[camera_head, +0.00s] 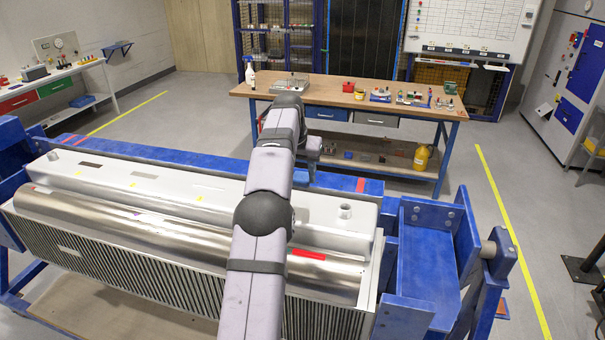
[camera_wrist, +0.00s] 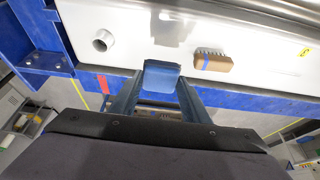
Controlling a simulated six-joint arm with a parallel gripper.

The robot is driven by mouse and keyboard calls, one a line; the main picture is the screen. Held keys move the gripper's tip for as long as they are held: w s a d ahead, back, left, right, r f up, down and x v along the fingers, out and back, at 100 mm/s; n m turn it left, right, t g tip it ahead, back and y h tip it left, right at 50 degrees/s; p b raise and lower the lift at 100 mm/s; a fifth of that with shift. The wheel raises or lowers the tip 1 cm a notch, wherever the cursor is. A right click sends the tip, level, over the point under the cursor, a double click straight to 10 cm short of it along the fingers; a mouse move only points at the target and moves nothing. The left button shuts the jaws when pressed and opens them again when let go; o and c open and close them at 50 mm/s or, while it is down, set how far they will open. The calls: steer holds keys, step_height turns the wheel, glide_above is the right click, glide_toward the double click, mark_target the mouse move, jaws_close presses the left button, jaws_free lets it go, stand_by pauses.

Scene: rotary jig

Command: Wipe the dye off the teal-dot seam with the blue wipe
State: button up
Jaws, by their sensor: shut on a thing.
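In the wrist view my gripper (camera_wrist: 160,92) is shut on the blue wipe (camera_wrist: 161,76), a small block-like pad between its two fingers. The wipe is over the blue beam at the edge of the white housing; I cannot tell whether it touches anything. The long workpiece has a white housing (camera_head: 117,177) and a shiny metal cylinder (camera_head: 130,224). A red strip (camera_head: 308,254) lies on the cylinder, right of my arm. Small yellow and purple marks show along the workpiece. I cannot make out a teal dot.
A wooden-backed brush (camera_wrist: 212,62) lies on the housing, right of the wipe. A pipe stub (camera_wrist: 103,40) rises at its left in the wrist view. The blue jig frame (camera_head: 428,245) surrounds the workpiece. A wooden workbench (camera_head: 335,97) with tools stands behind.

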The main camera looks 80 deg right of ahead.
steer(key=s+a+f+b, duration=0.1)
steer(key=a+f+b, duration=0.3)
steer(key=a, duration=1.1)
step_height(320, 180, down, 8)
steer(key=b, duration=0.5)
steer(key=shift+s+r, duration=0.1)
steer(key=shift+f+b, duration=0.5)
steer(key=shift+f, duration=0.1)
steer(key=shift+s+r, duration=0.15)
steer(key=shift+s, duration=4.85)
steer(key=shift+w+b, duration=0.4)
steer(key=shift+w, duration=4.5)
steer(key=shift+s, duration=5.05)
step_height(320, 180, up, 8)
steer(key=p, duration=0.6)
steer(key=shift+w+r+p, duration=0.15)
steer(key=shift+p, duration=0.2)
